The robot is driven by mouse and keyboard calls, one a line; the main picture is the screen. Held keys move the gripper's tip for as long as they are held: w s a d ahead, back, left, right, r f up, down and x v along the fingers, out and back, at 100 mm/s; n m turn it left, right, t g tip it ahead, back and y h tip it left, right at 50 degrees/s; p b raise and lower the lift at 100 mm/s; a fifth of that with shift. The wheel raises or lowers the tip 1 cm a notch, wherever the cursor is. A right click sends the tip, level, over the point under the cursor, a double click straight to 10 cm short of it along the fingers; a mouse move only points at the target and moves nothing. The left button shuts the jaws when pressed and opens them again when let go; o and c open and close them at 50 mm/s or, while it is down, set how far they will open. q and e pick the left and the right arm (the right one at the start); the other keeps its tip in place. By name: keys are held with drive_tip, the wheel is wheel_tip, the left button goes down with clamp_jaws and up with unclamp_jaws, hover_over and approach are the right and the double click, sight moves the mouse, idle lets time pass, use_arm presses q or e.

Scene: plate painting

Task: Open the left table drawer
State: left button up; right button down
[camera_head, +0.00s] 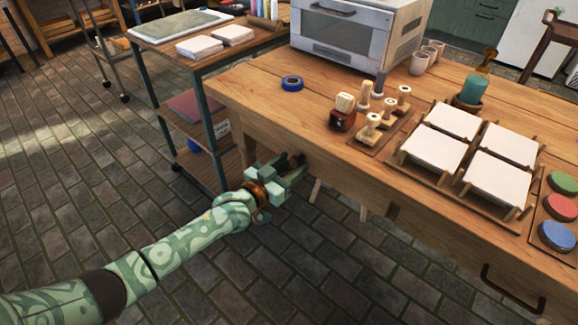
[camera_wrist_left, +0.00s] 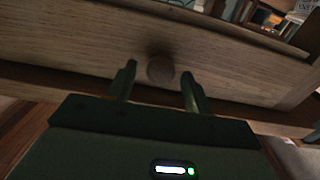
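The left table drawer has a wooden front (camera_head: 345,182) under the tabletop and looks flush with the table. In the left wrist view its front (camera_wrist_left: 75,45) spans the picture, with a round wooden knob (camera_wrist_left: 160,69) near the middle. My left gripper (camera_head: 295,163) is at the drawer front, partly hiding it in the head view. In the left wrist view my left gripper (camera_wrist_left: 158,82) is open, with one finger on each side of the knob and gaps visible between. My right gripper is not in view.
A dark handle (camera_head: 512,290) is at the front right. A shelf cart (camera_head: 170,80) stands left of the table. The floor in front is clear.

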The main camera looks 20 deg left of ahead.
use_arm(q)
clamp_jaws()
drive_tip(key=shift+s, duration=0.15)
